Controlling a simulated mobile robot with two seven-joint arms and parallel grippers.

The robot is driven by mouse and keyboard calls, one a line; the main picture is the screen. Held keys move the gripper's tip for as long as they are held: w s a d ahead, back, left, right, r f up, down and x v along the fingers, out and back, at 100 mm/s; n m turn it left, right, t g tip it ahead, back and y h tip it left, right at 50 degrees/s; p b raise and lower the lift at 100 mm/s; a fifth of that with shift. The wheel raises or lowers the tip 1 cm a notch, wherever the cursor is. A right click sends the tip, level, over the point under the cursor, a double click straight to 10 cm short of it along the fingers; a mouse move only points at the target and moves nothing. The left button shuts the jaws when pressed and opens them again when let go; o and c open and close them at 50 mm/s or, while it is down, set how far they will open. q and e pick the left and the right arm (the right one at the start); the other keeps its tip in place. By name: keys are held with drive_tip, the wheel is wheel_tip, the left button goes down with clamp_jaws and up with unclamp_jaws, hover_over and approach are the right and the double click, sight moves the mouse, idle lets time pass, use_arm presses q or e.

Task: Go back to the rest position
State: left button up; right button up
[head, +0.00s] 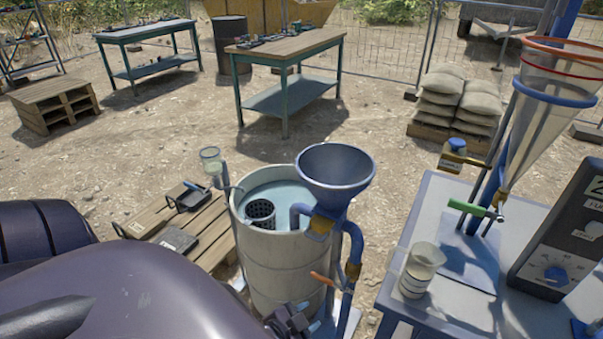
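My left arm comes in from the left as large dark purple links across the lower left. Its small black gripper (308,317) shows at the bottom edge, in front of the lower part of the mud tank (278,265). Its two light-tipped fingers stand apart with nothing visible between them, so it looks open. Part of the gripper is hidden behind my arm or cut off by the frame. My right gripper is not in view.
A blue funnel (335,167) with pipes and an orange-handled valve (323,279) stands at the tank. A pallet (190,225) lies left of it. A blue-grey table (425,225) at right carries a beaker (420,268) and a control box (565,235).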

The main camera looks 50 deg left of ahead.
use_arm(q)
drive_tip(key=shift+s+d+f+n+g, duration=0.15)
drive_tip(key=shift+s+n, duration=0.2)
drive_tip(key=shift+n, duration=0.25)
drive_tip(key=shift+s+d+f+n+g, duration=0.1)
drive_tip(key=shift+s+n+g, duration=0.15)
drive_tip(key=shift+n, duration=0.35)
drive_tip(key=shift+s+d+f+n+g, duration=0.15)
drive_tip(key=shift+s+n, duration=0.25)
drive_tip(key=shift+n, duration=0.2)
